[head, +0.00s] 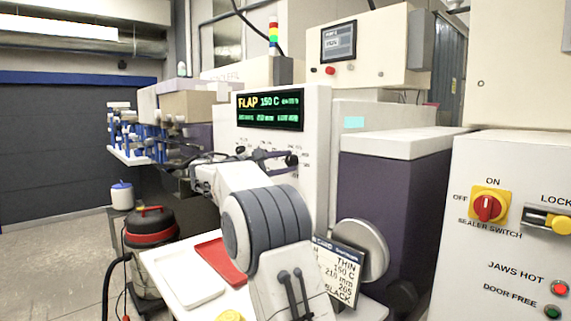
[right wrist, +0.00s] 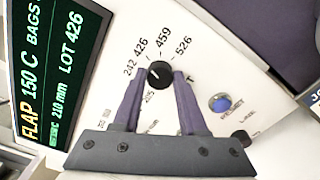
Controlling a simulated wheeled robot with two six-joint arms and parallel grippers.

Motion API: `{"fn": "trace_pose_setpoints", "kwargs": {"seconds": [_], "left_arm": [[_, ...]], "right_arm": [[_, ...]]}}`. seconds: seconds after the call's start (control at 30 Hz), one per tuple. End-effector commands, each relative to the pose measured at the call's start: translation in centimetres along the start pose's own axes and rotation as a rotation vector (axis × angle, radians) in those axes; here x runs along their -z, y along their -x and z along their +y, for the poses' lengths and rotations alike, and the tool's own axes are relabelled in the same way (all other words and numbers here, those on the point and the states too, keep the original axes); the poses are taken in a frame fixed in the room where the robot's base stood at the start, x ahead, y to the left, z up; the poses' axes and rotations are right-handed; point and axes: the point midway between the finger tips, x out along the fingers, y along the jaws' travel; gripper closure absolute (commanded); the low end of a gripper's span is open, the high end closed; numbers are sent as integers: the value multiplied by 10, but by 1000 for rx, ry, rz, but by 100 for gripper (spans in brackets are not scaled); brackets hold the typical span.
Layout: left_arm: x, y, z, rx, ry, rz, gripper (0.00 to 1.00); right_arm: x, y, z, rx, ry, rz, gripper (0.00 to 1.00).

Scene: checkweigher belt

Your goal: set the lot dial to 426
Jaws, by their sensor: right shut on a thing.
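The lot dial is a black round knob (right wrist: 159,75) on the white machine panel, with printed numbers 242, 426, 459 and 526 around its upper side. My right gripper (right wrist: 158,80) is shut on the dial, one purple finger on each side; in the head view it (head: 277,156) is at the panel below the display. The dial's pointer mark is too small to read surely. The display (right wrist: 58,70) reads FLAP, 150 C, 210 mm and LOT 426 in the right wrist view; it also shows in the head view (head: 270,109). My left gripper is not in view.
A blue button (right wrist: 220,103) and a dark knob (right wrist: 241,138) sit right of the dial. A job card (head: 338,270) stands below the panel. A red tray (head: 222,260) and white tray (head: 187,284) lie on the table. The sealer switch (head: 488,208) is at right.

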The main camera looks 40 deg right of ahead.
Motion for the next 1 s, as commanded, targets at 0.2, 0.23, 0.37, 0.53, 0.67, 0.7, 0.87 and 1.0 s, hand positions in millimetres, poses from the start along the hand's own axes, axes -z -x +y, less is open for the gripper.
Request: {"fn": "trace_pose_setpoints", "kwargs": {"seconds": [0.2,0.23,0.37,0.53,0.67,0.7,0.87,1.0], "left_arm": [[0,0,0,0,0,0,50],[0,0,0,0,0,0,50],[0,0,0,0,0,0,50],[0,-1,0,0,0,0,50],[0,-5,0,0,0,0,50],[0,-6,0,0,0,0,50],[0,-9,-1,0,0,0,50],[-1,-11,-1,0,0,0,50]], "right_arm": [[1,0,-1,1,2,1,28],[1,0,-1,1,2,1,28],[0,0,-1,1,2,0,28],[1,5,0,0,1,2,28],[1,23,-1,-1,1,4,28],[2,31,-1,-1,1,5,28],[2,64,-1,-1,1,5,28],[1,87,0,-1,1,4,28]]}}
